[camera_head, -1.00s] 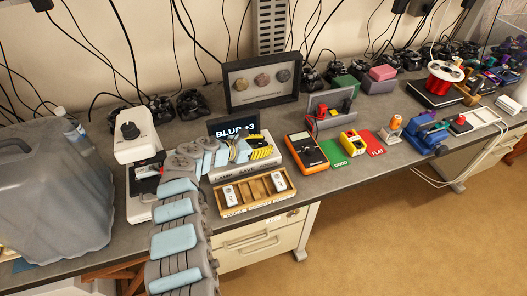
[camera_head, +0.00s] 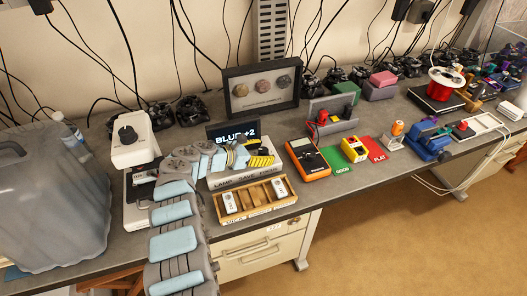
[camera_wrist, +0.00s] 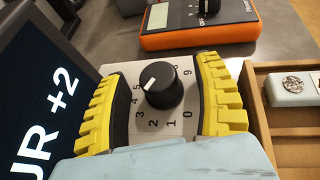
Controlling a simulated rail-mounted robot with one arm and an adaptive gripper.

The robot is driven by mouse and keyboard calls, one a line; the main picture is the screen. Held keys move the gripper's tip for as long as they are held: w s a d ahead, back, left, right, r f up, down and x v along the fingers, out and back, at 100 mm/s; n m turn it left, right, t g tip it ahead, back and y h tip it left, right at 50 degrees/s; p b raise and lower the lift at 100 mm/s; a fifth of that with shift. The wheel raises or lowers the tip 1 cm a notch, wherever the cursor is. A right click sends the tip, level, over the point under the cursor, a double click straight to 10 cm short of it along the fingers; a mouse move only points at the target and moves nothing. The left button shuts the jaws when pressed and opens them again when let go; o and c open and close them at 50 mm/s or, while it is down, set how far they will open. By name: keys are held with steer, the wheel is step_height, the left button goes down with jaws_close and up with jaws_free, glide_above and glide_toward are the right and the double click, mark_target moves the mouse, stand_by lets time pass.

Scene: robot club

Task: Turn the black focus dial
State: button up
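The black focus dial (camera_wrist: 164,85) stands on a pale panel ringed with numbers in the wrist view. Its white pointer line points left, near the 5. My gripper (camera_wrist: 165,95) has its two yellow ribbed fingers on either side of the dial, with a visible gap to it on each side. In the head view my gripper (camera_head: 256,158) is over the right end of the white control box (camera_head: 232,184), labelled "LAMP SAVE FOCUS", and the dial cannot be made out there. The dark screen (camera_head: 218,134) behind reads "BLUR +2"; it also shows in the wrist view (camera_wrist: 40,100).
A wooden slide tray (camera_head: 258,208) lies right in front of the box. An orange multimeter (camera_head: 308,158) stands close on the right. A white microscope-like device (camera_head: 136,152) with a black knob is left of my arm. A framed display (camera_head: 262,88) stands behind.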

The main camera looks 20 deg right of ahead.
mark_target(264, 150)
steer(key=shift+r, duration=0.1)
steer(key=shift+r, duration=5)
steer(key=shift+d, duration=0.15)
